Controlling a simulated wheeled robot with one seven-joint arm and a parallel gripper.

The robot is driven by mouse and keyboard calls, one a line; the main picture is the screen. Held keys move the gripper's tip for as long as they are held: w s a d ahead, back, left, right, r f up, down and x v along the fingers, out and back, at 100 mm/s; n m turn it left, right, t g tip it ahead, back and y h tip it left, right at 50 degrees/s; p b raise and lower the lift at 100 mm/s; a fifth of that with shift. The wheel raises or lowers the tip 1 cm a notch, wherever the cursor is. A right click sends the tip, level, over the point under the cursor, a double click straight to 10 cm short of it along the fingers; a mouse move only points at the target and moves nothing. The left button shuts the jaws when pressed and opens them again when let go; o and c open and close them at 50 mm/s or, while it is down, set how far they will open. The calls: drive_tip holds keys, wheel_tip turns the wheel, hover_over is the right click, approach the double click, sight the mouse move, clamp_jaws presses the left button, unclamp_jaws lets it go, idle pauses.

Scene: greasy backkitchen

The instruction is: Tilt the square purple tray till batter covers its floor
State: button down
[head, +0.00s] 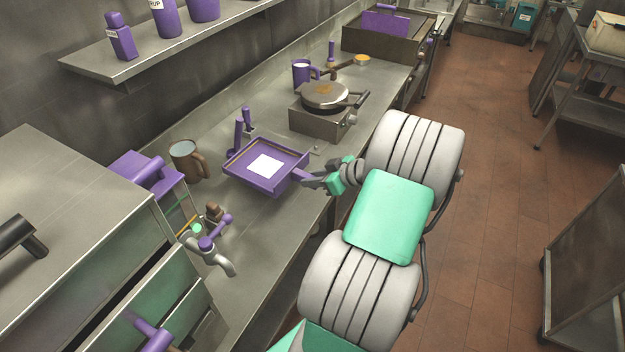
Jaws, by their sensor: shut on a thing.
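The square purple tray (237,169) is over the steel counter in the middle of the head view. A pale, nearly white patch of batter (265,166) lies in the middle of its floor, with purple floor showing around it. My gripper (311,181) is at the tray's right corner, shut on its short purple handle. The tray looks slightly tilted; I cannot tell whether its underside touches the counter. My fingers partly hide the handle.
A brown mug (187,160) stands left of the tray, and purple upright items (239,136) stand close behind it. A round hotplate (325,96) and a purple mug (301,73) are farther back. A tap (213,251) is in front. Counter between tray and tap is mostly clear.

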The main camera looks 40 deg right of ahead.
drive_tip(key=shift+r, duration=0.4)
drive_tip(key=shift+r, duration=0.3)
drive_tip(key=shift+r, duration=0.5)
drive_tip(key=shift+r, duration=0.3)
drive_tip(key=shift+f+b, duration=0.1)
drive_tip(key=shift+b, duration=0.2)
